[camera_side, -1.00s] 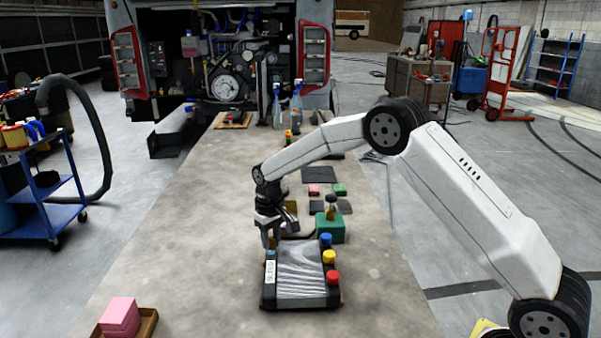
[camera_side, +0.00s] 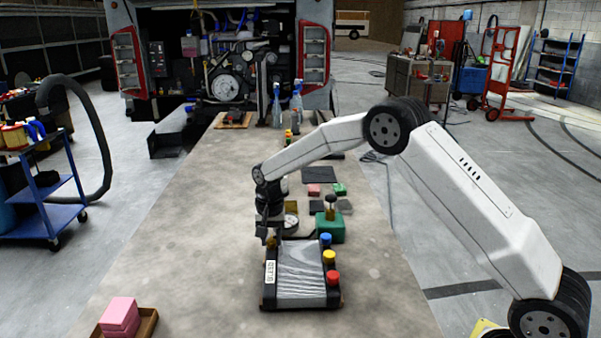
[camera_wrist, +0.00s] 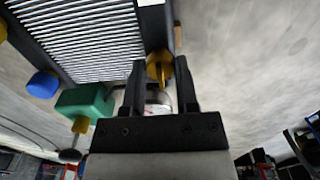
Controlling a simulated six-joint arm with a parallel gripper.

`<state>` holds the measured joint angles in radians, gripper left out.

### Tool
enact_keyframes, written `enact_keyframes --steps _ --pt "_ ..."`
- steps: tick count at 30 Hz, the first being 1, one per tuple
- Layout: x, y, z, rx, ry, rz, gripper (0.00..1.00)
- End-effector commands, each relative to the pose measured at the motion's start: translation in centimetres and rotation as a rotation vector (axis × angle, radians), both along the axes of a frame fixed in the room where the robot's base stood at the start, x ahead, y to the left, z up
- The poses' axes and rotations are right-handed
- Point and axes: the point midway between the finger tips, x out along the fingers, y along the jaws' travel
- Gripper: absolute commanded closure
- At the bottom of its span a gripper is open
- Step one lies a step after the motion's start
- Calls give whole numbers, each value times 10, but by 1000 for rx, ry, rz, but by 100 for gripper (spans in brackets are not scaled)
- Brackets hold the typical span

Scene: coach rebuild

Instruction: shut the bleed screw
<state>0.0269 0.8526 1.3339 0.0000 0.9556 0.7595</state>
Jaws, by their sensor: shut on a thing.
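The bleed screw is a brass-coloured wing-shaped knob (camera_wrist: 159,66) at the corner of a dark-framed, finned radiator (camera_wrist: 58,22). In the side view the radiator (camera_side: 300,272) lies on the bench, with a white BLEED label (camera_side: 270,272) on its left edge. My gripper (camera_wrist: 160,66) is shut on the bleed screw, one black finger on each side of it. In the side view my gripper (camera_side: 270,240) points down at the radiator's far left corner and largely hides the screw.
Blue (camera_side: 325,239), yellow (camera_side: 329,257) and red (camera_side: 332,277) caps line the radiator's right side. A green block with a dark-topped knob (camera_side: 330,228) and a round pale gauge (camera_side: 290,222) stand just behind.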

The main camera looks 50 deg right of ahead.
Motion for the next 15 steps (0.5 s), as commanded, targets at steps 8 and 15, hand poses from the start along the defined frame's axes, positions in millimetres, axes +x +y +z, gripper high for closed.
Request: enact_keyframes --steps 8,15 --pt "0 0 1 0 -1 -16 100" --pt "1 0 1 1 -2 -15 46"
